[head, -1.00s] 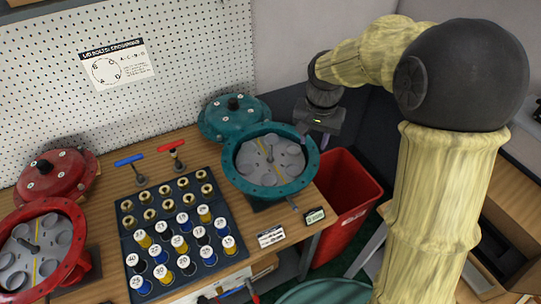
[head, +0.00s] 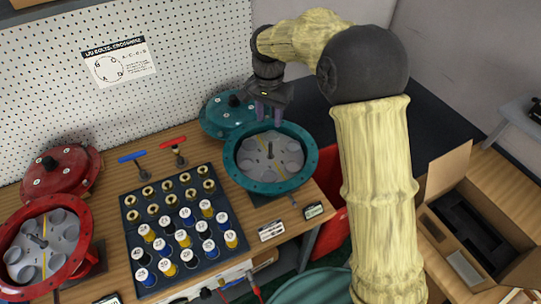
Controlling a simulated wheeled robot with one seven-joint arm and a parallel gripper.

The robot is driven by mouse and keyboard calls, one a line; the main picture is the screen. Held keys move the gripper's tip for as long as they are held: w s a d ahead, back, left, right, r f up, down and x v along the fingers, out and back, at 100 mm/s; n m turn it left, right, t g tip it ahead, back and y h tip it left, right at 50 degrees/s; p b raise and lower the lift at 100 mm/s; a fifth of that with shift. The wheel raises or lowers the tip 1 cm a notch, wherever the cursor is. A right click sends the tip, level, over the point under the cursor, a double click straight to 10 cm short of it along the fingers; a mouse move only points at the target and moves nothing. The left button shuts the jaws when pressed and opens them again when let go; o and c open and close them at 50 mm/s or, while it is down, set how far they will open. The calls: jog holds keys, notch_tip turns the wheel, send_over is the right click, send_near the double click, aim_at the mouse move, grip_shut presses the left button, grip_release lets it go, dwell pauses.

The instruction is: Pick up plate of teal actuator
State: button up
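The teal actuator (head: 243,177) stands open at the right end of the wooden bench, a round teal housing with a bolt-hole rim. Its grey plate (head: 270,163) sits inside, with round pockets, a yellow line and a dark central stem (head: 270,147). The teal lid (head: 222,112) lies behind it, partly hidden by my arm. My gripper (head: 269,112) points down above the far part of the teal housing, its fingers apart with nothing seen between them. The height left between fingertips and plate is hard to judge.
A red actuator (head: 84,225) and its red lid (head: 62,172) stand at left. A dark tray (head: 169,273) of numbered spring cartridges lies mid-bench. Blue (head: 131,157) and red (head: 173,144) T-handles stand behind it. A red bin (head: 333,232) and an open cardboard box (head: 508,206) are at right.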

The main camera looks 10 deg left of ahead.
jog(key=p, duration=0.3)
send_over(270, 156)
notch_tip(270, 156, down, 10)
jog(key=shift+a, duration=0.1)
jog(key=shift+w+f, duration=0.1)
jog(key=shift+w+f+p, duration=0.2)
jog(key=shift+f+p, duration=1.05)
jog(key=shift+f, duration=1.3)
jog(key=shift+r, duration=0.1)
grip_shut()
